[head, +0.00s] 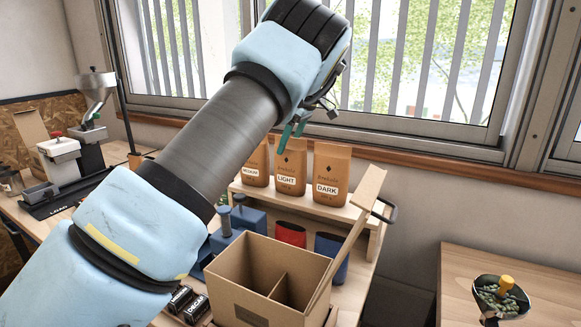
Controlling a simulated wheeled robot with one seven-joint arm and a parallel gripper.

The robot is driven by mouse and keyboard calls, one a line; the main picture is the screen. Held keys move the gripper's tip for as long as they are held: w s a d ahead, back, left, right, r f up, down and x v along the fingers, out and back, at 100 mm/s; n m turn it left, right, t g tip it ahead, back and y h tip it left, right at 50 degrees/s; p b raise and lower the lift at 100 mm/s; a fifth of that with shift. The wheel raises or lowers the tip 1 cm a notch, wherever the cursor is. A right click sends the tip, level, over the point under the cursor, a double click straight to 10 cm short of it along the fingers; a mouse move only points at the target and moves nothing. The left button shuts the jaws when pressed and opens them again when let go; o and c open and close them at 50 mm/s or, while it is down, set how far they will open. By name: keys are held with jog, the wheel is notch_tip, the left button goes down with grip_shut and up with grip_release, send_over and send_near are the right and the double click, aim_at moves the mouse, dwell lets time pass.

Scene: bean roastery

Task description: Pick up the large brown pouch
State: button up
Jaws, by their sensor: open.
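Three brown pouches stand upright in a row on a wooden shelf (326,208) below the window. They are a pouch labelled MEDIUM (256,164), a pouch labelled LIGHT (291,165) and a pouch labelled DARK (332,170). The DARK one looks widest, but I cannot tell for sure which is the large one. My gripper (292,131) has teal fingers pointing down and shows near the tops of the MEDIUM and LIGHT pouches. It is open, with nothing seen between its fingers. I cannot tell its exact distance from the pouches.
An open divided cardboard box (238,294) stands in front of the shelf, its raised flap (346,240) reaching up beside it. Red (291,235) and blue (329,253) containers sit under the shelf. A bowl of green beans (500,296) is on the right table. Windows (420,80) lie behind.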

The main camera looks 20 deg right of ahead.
jog(key=shift+x, duration=1.15)
grip_shut()
